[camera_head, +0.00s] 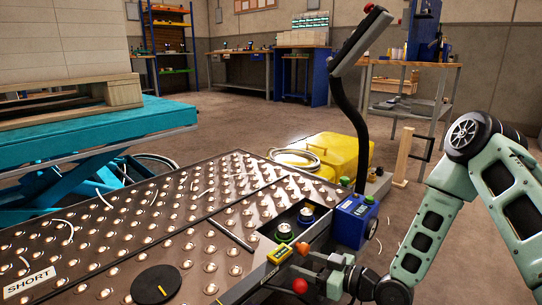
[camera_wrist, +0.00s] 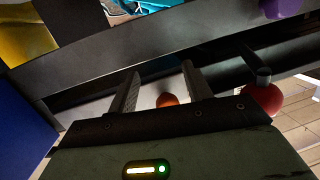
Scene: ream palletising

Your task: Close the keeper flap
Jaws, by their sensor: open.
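My gripper (camera_head: 308,272) is at the near right edge of the ball-studded table (camera_head: 215,185). In the wrist view my gripper (camera_wrist: 161,70) has its two dark fingers apart, with a pale strip and an orange-red ball (camera_wrist: 167,100) showing between them. A larger red ball (camera_wrist: 262,98) on a dark rod is right of the fingers. In the head view, one red ball (camera_head: 300,285) and another (camera_head: 304,248) show beside my gripper. A yellow-labelled block (camera_head: 279,253) is on the table edge. I cannot surely pick out the keeper flap or its position.
Two round buttons (camera_head: 295,222) sit in a recess in the table, and a black dial (camera_head: 156,286) is at its front. A blue box (camera_head: 355,220) and a dark post (camera_head: 350,120) stand behind my gripper. A teal lift (camera_head: 110,130) bears a wooden pallet (camera_head: 75,103).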

